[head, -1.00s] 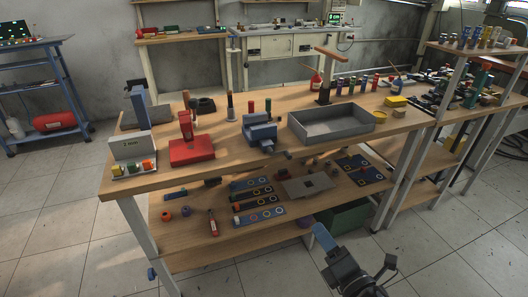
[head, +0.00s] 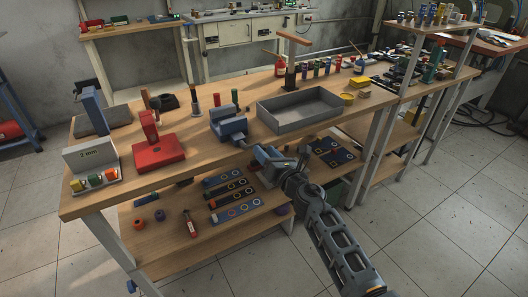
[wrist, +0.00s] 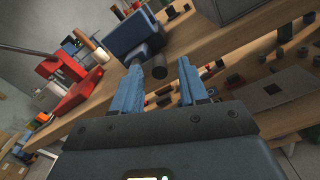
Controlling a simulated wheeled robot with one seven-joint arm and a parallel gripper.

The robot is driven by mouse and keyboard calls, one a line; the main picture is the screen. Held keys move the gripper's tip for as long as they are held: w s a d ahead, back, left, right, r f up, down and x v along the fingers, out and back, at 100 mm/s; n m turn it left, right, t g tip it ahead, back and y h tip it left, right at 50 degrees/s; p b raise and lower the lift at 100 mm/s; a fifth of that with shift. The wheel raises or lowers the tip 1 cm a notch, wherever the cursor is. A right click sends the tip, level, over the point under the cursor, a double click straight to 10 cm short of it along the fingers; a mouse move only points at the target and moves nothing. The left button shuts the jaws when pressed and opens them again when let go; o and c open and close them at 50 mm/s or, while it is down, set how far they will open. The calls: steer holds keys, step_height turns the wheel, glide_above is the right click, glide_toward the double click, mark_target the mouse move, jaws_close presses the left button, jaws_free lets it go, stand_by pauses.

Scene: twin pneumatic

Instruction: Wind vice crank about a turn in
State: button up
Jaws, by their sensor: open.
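The blue-grey vice (head: 228,124) stands at the front edge of the wooden bench in the head view. It is also at the top of the wrist view (wrist: 125,32). The crank (wrist: 158,69) shows there as dark, rounded parts in front of the vice, towards me. My gripper (head: 257,153) is just off the bench edge, to the right of and below the vice. In the wrist view its two blue fingers (wrist: 160,64) are apart, with the crank end seen between their tips. I cannot tell whether they touch it.
A grey open tray (head: 298,112) stands right of the vice. A red press (head: 158,150) stands to its left. The lower shelf (head: 165,250) holds blue strips and small parts under the bench. The floor (head: 440,220) at the right is clear.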

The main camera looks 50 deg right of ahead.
steer(key=shift+w+d, duration=0.15)
steer(key=shift+w, duration=0.4)
jaws_close()
